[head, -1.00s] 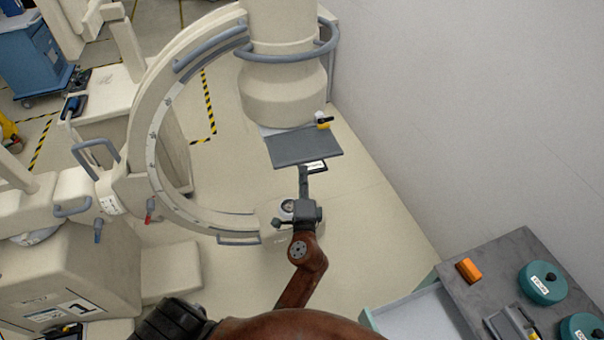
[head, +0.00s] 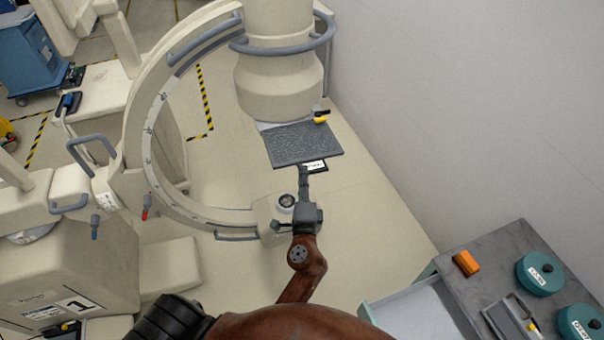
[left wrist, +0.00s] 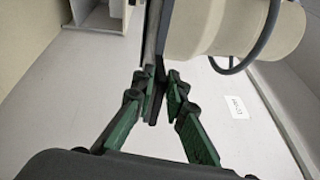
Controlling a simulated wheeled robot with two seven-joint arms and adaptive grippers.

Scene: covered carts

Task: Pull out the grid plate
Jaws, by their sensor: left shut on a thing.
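The grid plate (head: 305,147) is a dark grey flat panel with a speckled face. It lies just in front of the round cream column housing (head: 282,88) of the C-arm, and a pale strip (head: 268,125) shows between them. My left gripper (head: 304,172) is at the plate's near edge, shut on it. In the left wrist view the plate (left wrist: 151,32) is seen nearly edge-on, and the green-and-black fingers (left wrist: 155,85) close around its near end. The fingertips are partly hidden by the plate in the head view. My right gripper is not in view.
A yellow-and-black piece (head: 320,118) sits by the plate's far right corner. The C-arm's curved rail (head: 150,140) stands close on the left, a plain wall (head: 470,90) on the right. A grey-topped cart (head: 490,265) with an open drawer is at lower right. Floor between is clear.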

